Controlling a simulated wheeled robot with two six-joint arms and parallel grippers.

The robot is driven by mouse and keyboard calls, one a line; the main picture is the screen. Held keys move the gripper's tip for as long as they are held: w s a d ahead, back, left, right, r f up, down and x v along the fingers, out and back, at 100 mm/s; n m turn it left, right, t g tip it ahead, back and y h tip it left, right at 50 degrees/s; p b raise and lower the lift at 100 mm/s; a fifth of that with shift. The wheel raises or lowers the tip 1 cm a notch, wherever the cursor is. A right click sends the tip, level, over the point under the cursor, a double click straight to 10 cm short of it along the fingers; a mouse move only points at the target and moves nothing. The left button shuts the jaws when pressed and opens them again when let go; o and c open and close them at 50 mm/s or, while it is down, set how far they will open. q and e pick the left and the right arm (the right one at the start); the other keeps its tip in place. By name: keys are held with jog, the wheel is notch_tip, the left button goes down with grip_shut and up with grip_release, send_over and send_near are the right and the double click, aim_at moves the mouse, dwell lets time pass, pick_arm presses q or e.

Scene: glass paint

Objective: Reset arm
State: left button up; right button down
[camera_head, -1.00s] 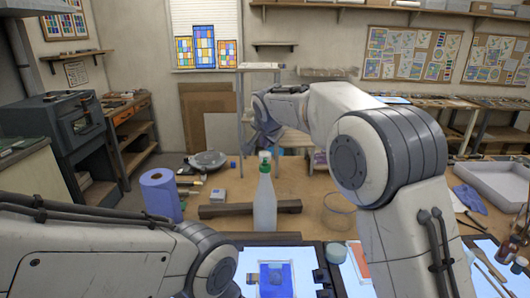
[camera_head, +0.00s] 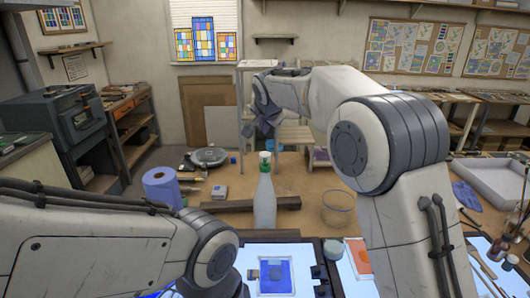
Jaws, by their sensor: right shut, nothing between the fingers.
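My right arm rises from the lower right and bends toward the middle of the view. Its dark gripper (camera_head: 256,135) is shut and empty, in the air above the back of the workbench. It is above and behind the clear spray bottle (camera_head: 265,200), apart from it. My left arm comes in from the left along the bottom, its rounded joint near the bottom middle. The left gripper's fingers do not show. A blue glass piece (camera_head: 275,275) lies on a lit panel below the bottle.
A blue paper roll (camera_head: 162,187), a dark bar (camera_head: 235,204) and a clear round bowl (camera_head: 337,208) stand on the workbench. A white tray (camera_head: 492,182) is at the right. An orange piece (camera_head: 357,258) lies partly behind my right arm. Open wood shows around the bowl.

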dwell(0.3)
jog(key=s+a+f+n+g+b, duration=0.1)
jog(key=s+f+n+g+b, duration=0.25)
jog(key=s, duration=0.85)
jog(key=s+a+f+n+g, duration=0.15)
jog(key=s+f+n, duration=0.45)
jog(key=s, duration=0.6)
jog(key=s+d+f+n+g, duration=0.1)
jog(key=s+d+f+n, duration=0.1)
jog(key=s, duration=0.6)
jog(key=s+d+f+n+g+b, duration=0.1)
jog(key=s+d+f, duration=0.2)
jog(key=s+f, duration=0.2)
jog(key=s+d+f+n+g, duration=0.2)
jog(key=s+f, duration=0.2)
jog(key=s, duration=0.7)
jog(key=shift+d+f+n+b, duration=0.2)
jog(key=shift+d+n+b, duration=0.05)
jog(key=shift+n+b, duration=0.15)
